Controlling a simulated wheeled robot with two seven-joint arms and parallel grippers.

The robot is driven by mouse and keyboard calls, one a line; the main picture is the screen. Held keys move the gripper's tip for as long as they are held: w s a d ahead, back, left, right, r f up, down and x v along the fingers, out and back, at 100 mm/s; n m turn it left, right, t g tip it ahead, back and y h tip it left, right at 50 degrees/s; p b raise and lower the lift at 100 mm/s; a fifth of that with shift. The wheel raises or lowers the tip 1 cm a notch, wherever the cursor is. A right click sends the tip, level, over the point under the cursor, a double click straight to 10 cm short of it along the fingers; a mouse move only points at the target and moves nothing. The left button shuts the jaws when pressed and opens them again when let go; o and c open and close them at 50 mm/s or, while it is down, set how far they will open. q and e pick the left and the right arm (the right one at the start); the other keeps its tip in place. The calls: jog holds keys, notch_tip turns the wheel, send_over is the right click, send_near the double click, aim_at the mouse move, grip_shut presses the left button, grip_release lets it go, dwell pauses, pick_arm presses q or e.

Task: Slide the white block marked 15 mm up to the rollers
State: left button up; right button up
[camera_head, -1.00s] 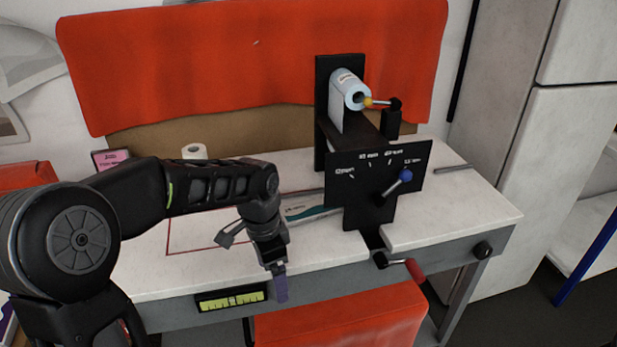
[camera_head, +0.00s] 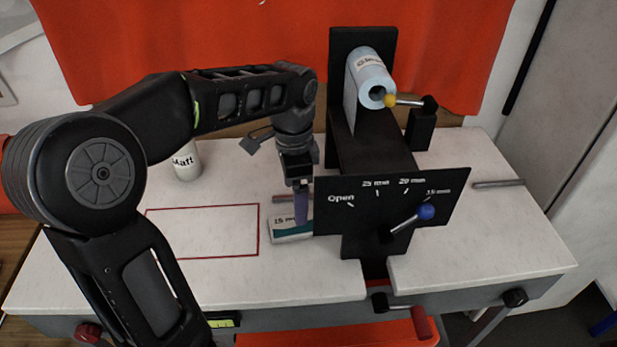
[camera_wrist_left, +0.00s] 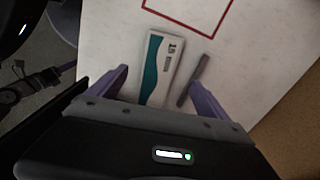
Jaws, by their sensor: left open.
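The white block (camera_head: 284,236) marked 15 mm has a teal strip along one side. It lies on the bench just left of the black machine's dial panel (camera_head: 391,209). My left gripper (camera_head: 301,207) points down at the block and partly covers it. In the left wrist view the block (camera_wrist_left: 160,62) shows between the two spread purple fingers (camera_wrist_left: 157,82). The gripper is open, and whether a finger touches the block I cannot tell. The rollers themselves are not clearly visible. My right gripper is out of view.
A thin grey rod (camera_wrist_left: 193,80) lies beside the block. A red-outlined rectangle (camera_head: 203,257) is on the bench at left, with a white Matt roll (camera_head: 186,160) behind it. A blue-knobbed lever (camera_head: 425,211) stands at 15 mm. A red-handled crank (camera_head: 421,323) is at the front.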

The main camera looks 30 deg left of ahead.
aim_at(283, 228)
pick_arm(q)
jog(key=shift+f, duration=0.1)
jog(key=shift+f, duration=3.85)
jog(key=c, duration=1.5)
jog(key=shift+c, duration=0.2)
jog(key=shift+w+d+p, duration=0.1)
jog(key=shift+d+p, duration=0.05)
jog(key=shift+p, duration=0.15)
jog(key=shift+w+d, duration=0.35)
jog(key=shift+d, duration=0.1)
